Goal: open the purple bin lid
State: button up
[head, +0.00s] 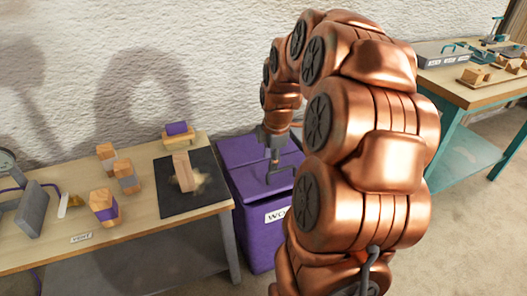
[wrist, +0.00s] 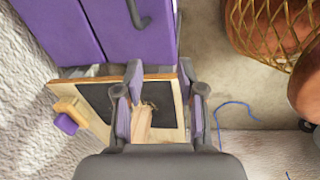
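The purple bin (head: 258,225) stands on the floor to the right of the near table, with a white label on its front. Its purple lid (head: 236,160) lies flat and looks closed. A dark grey handle (head: 282,176) is on the lid; it also shows in the wrist view (wrist: 138,16), at the top. My gripper (head: 273,152) is over the lid near the handle; whether it touches is hard to tell. In the wrist view my gripper (wrist: 160,112) has its two purple-padded fingers apart, with nothing held between them. My arm hides the bin's right side.
The near table (head: 135,228) holds a black mat (head: 207,202) with a wooden block (head: 184,172), several stacked blocks and a purple block (head: 177,128). A rough white wall is behind. Another table (head: 470,95) stands at the right, with open floor before it.

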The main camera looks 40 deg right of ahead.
jog(key=shift+m, duration=0.5)
jog(key=shift+s+a+r+p, duration=0.2)
jog(key=shift+a+r+p, duration=0.2)
jog(key=shift+a+r, duration=0.4)
jog(key=shift+s+a+r+p, duration=0.2)
jog(key=shift+a+r+p, duration=0.2)
jog(key=shift+a, duration=0.6)
